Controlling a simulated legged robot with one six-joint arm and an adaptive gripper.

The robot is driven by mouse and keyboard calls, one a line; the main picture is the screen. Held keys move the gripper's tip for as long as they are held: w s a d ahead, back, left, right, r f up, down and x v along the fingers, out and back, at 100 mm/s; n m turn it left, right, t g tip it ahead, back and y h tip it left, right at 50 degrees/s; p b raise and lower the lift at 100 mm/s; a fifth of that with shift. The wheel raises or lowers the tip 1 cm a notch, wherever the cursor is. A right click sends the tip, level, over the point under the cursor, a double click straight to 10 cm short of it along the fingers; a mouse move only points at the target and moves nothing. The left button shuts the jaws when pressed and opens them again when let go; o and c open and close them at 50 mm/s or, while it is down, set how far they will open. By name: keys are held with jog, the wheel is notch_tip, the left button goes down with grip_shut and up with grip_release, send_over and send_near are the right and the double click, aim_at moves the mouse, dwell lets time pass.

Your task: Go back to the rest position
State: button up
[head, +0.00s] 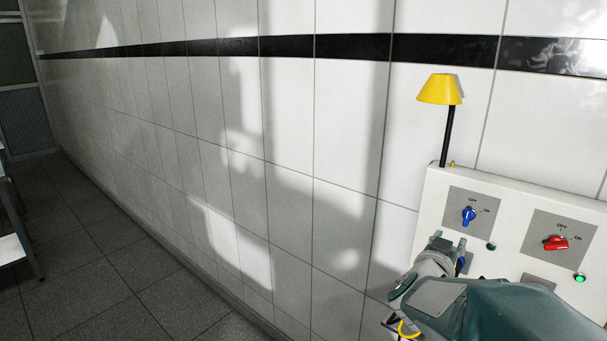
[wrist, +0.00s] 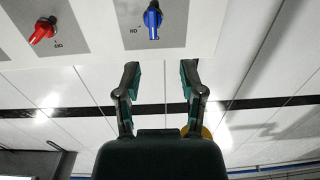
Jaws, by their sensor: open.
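My gripper (head: 449,243) is in front of the white control panel (head: 436,200), just below the blue knob (head: 469,215) in the head view. In the wrist view my gripper (wrist: 160,82) has its two fingers spread apart, with nothing between them. The blue knob (wrist: 153,19) lies beyond the fingertips there, clear of them. The red knob (head: 556,242) is to the right of the blue one in the head view and at the upper left in the wrist view (wrist: 42,30). My forearm covers the lower part of the panel.
A yellow lamp-like cap (head: 440,89) on a black post rises from the panel's top left. A green light (head: 579,278) glows below the red knob. A white tiled wall (head: 300,140) stands behind. The grey floor (head: 90,260) is open at left, beside a table edge (head: 14,249).

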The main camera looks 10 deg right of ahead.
jog(key=s+a+n+y, duration=0.3)
jog(key=a+n+y, duration=0.4)
jog(key=a+y, duration=0.7)
jog(key=s+a+f+n+g, duration=0.1)
jog(key=s+a+f+g, duration=0.2)
jog(key=s, duration=0.5)
jog(key=s+a+f+n+g, duration=0.1)
jog(key=s+a+f+g, duration=0.2)
jog(key=s, duration=0.6)
jog(key=shift+a+h, duration=0.4)
jog(key=shift+a, duration=0.85)
